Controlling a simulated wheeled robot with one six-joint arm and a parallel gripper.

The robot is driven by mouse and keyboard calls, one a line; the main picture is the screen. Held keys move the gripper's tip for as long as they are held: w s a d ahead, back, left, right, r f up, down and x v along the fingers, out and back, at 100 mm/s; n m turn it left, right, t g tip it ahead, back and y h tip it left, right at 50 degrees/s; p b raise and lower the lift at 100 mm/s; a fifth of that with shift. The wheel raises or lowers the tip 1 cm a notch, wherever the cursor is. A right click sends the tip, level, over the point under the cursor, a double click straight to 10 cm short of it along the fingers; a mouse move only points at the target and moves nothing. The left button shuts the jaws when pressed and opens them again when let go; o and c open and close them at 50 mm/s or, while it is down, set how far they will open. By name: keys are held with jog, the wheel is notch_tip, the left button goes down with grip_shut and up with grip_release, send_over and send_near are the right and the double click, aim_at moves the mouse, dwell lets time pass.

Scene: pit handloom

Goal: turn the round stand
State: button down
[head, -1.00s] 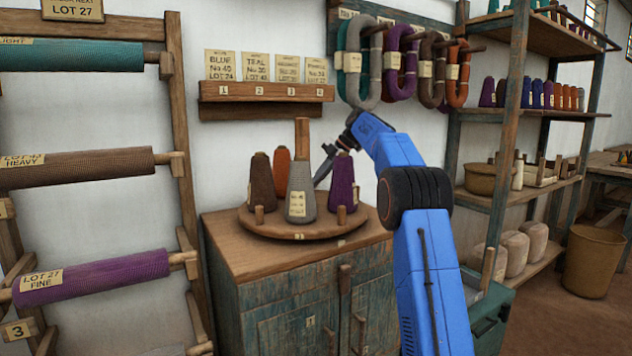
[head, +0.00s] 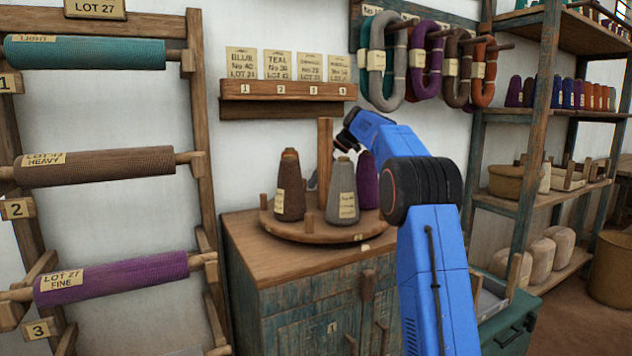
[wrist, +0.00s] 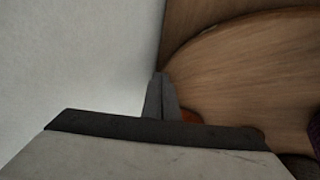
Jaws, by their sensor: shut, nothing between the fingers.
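The round stand (head: 330,234) is a wooden disc on top of a cabinet, with a wooden post (head: 325,150) rising from it and short pegs near its rim. On it stand a brown cone (head: 290,195) at front left, a grey cone (head: 342,185) at front right and a purple cone (head: 368,185) behind the grey one. My gripper (wrist: 161,95) is shut and empty, low over the stand's back edge by the wall. In the wrist view an orange patch (wrist: 190,117) shows beside the fingers; contact is unclear. In the head view the fingers are mostly hidden behind the cones.
The worn teal cabinet (head: 240,245) carries the stand. A card rail (head: 285,90) and hanging skeins (head: 425,65) are on the wall above. A rack with yarn rolls (head: 95,165) stands left and a shelf unit (head: 530,130) right. The cabinet top's front left is bare.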

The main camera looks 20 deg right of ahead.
jog(key=shift+w+a, duration=0.15)
jog(key=shift+a, duration=0.65)
jog(key=v, duration=1.2)
